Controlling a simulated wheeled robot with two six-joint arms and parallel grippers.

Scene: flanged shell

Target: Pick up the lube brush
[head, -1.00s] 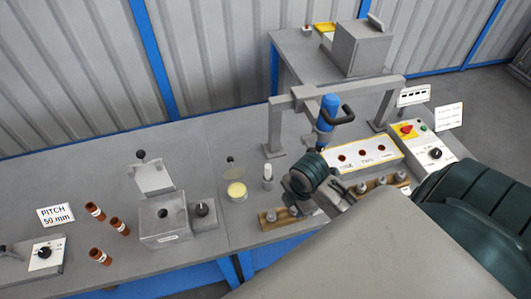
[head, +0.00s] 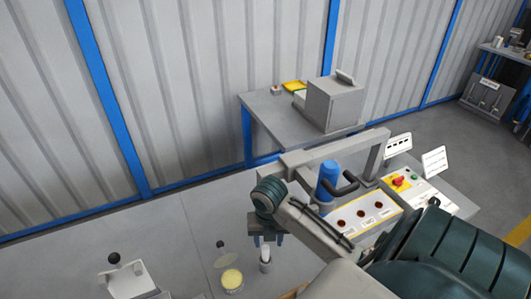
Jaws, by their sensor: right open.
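The lube brush (head: 265,254), a small pale upright piece in a grey holder, stands on the grey bench at the bottom middle of the head view. Next to it on the left is a round pot with a yellow top (head: 232,279). My right gripper (head: 266,241) points down at the brush, its two grey fingers apart. The fingers are around or just above the brush's upper end; I cannot tell which, nor whether they touch it. My left gripper is not in view.
A grey frame (head: 375,152) with a blue tool (head: 328,180) stands right of the brush, partly behind my right arm. A control box (head: 410,188) is further right. A grey block with a lever (head: 128,280) is at the lower left.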

